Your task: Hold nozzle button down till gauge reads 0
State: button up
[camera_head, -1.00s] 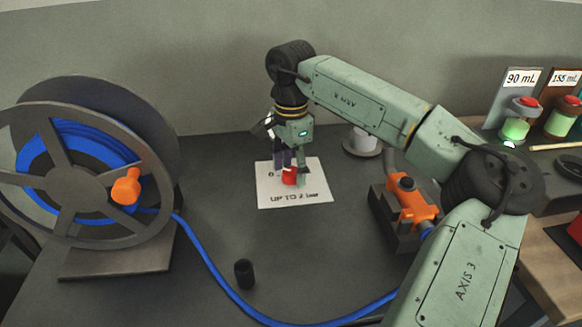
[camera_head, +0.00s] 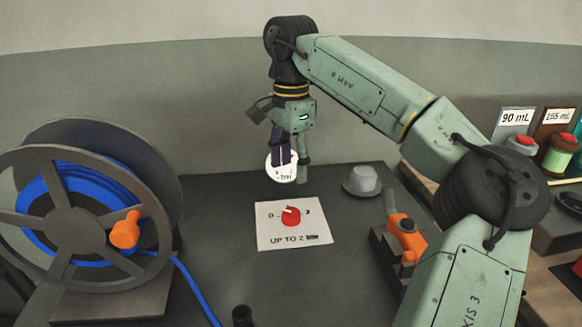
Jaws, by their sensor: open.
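The orange nozzle (camera_head: 409,240) lies in a dark holder at the right of the bench, partly hidden by my arm. Its dark button (camera_head: 406,225) faces up, with nothing on it. The round white gauge (camera_head: 272,171) at the back of the bench is largely hidden behind my fingers; "bar" is partly legible, but its needle cannot be read. My gripper (camera_head: 290,173) is open and empty, pointing down, in front of the gauge in this view. It is apart from the red knob (camera_head: 291,217), which sits between 0 and 2 on a white "UP TO 2" plate (camera_head: 270,233).
A reel (camera_head: 75,215) with blue hose (camera_head: 193,287) stands at left. A small black cylinder (camera_head: 243,316) is at front, a grey hat-shaped piece (camera_head: 364,180) behind the nozzle. Red-capped dispensers marked 90 mL (camera_head: 516,118) and 155 mL stand far right. Bench around the plate is clear.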

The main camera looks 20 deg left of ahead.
aim_at(406, 224)
jog(key=k, duration=1)
